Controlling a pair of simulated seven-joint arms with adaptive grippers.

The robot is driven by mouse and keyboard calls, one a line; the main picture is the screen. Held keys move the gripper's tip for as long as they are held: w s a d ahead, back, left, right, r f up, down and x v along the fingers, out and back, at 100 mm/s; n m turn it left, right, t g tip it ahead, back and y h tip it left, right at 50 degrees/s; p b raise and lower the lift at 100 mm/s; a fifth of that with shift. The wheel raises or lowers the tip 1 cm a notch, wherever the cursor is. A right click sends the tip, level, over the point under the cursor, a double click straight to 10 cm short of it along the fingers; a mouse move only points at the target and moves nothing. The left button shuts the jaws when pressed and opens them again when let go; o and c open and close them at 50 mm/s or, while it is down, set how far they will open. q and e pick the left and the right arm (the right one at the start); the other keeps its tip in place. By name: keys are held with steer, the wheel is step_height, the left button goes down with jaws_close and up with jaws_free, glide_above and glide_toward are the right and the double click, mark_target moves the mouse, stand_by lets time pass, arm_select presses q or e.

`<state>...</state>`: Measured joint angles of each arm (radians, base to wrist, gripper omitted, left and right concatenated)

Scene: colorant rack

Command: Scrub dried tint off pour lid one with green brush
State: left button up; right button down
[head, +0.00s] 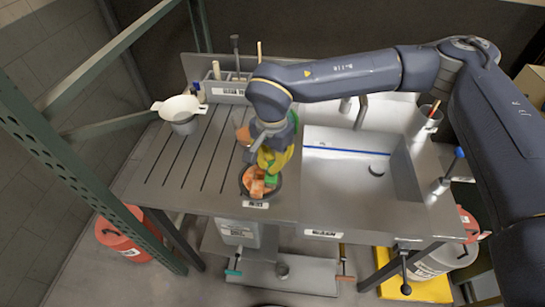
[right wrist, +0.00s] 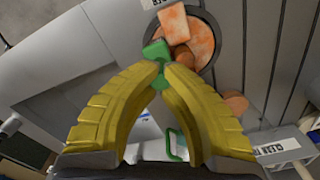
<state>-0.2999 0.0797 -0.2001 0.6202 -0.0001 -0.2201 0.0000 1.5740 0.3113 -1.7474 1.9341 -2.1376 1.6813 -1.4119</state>
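My right gripper (right wrist: 163,78) has yellow fingers and points down at a dark round bowl at the counter's front edge. Its fingertips close on a green piece, seemingly the green brush (right wrist: 155,50); the head view shows it too (head: 271,180). The brush is at the bowl's rim, beside mottled orange blocks (head: 257,187) in the bowl (head: 246,192). Whether it touches them I cannot tell. I cannot tell which piece is pour lid one. My left gripper is out of view.
A sink basin (head: 345,190) lies right of the bowl. A grey holder (head: 226,91) with upright tools stands at the back. An orange round piece (right wrist: 235,104) lies near the bowl. The slotted drainboard (head: 180,165) is mostly clear. A green rack post stands at far left.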

steer(key=shift+s+f, duration=0.15)
steer(key=shift+s, duration=0.6)
steer(key=shift+a, duration=0.3)
steer(key=shift+w+d+r, duration=0.1)
steer(key=shift+w, duration=0.95)
steer(key=shift+w+d+r, duration=0.1)
steer(key=shift+w, duration=0.95)
steer(key=shift+s+a+f, duration=0.15)
steer(key=shift+s+f, duration=0.05)
steer(key=shift+s, duration=0.9)
steer(key=shift+s+a+f, duration=0.1)
steer(key=shift+s+f, duration=0.05)
steer(key=shift+s, duration=0.9)
steer(key=shift+r, duration=0.1)
step_height(320, 180, up, 6)
steer(key=shift+w, duration=0.15)
steer(key=shift+r, duration=0.25)
